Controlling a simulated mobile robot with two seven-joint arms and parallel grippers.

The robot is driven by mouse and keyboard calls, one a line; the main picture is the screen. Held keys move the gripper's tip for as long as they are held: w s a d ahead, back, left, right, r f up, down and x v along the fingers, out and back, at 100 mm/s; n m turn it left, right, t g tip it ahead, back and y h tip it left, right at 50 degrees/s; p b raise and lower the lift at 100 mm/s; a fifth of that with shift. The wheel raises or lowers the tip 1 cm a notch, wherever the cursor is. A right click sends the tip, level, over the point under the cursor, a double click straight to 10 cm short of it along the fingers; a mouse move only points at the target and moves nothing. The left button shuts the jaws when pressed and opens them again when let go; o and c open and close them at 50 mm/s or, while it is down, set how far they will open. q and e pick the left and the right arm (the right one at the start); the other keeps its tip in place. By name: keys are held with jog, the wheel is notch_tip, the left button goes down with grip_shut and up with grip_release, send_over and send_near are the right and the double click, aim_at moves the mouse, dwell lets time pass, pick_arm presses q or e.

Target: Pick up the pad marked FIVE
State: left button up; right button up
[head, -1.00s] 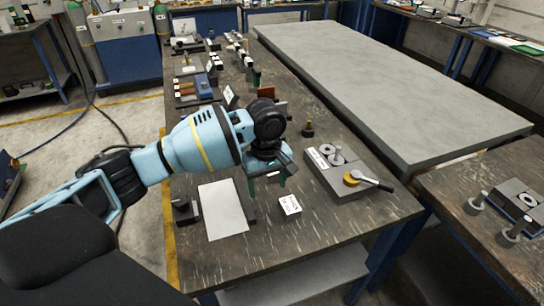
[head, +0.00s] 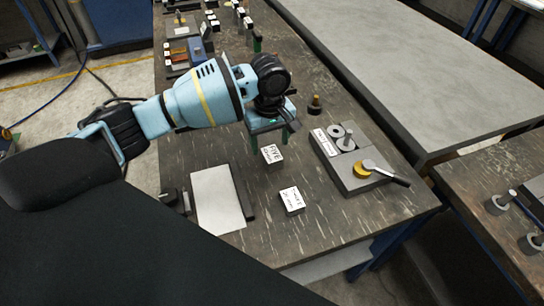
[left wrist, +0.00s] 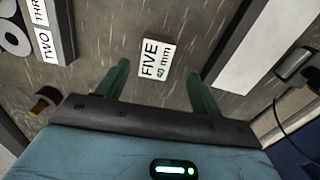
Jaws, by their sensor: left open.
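The pad marked FIVE (head: 272,154) is a small white-topped block on the dark table, just in front of my left gripper. In the left wrist view its label, FIVE with a mm size below (left wrist: 154,59), faces the camera and lies between the lines of the two fingers. My left gripper (head: 270,134) is open and empty, with green fingers pointing down. It also shows in the left wrist view (left wrist: 159,67), its fingertips on either side of the pad. I cannot tell the exact height of the tips above the table. My right gripper is not in view.
Another white-topped pad (head: 292,200) lies nearer the table's front edge. A white sheet (head: 217,197) with a dark bar beside it lies to the left. A grey fixture (head: 343,172) with rings and a lever stands to the right. A small dark knob (head: 315,104) stands behind.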

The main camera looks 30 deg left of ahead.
aim_at(272, 153)
pick_arm(q)
jog(key=shift+w+f+b, duration=0.15)
jog(key=shift+f+b, duration=0.1)
jog(key=shift+f, duration=1.3)
jog(key=shift+w+f+b, duration=0.15)
jog(key=shift+f+b, duration=0.05)
jog(key=shift+f, duration=1.35)
jog(key=shift+d, duration=0.1)
grip_shut()
jog(key=shift+r, duration=0.1)
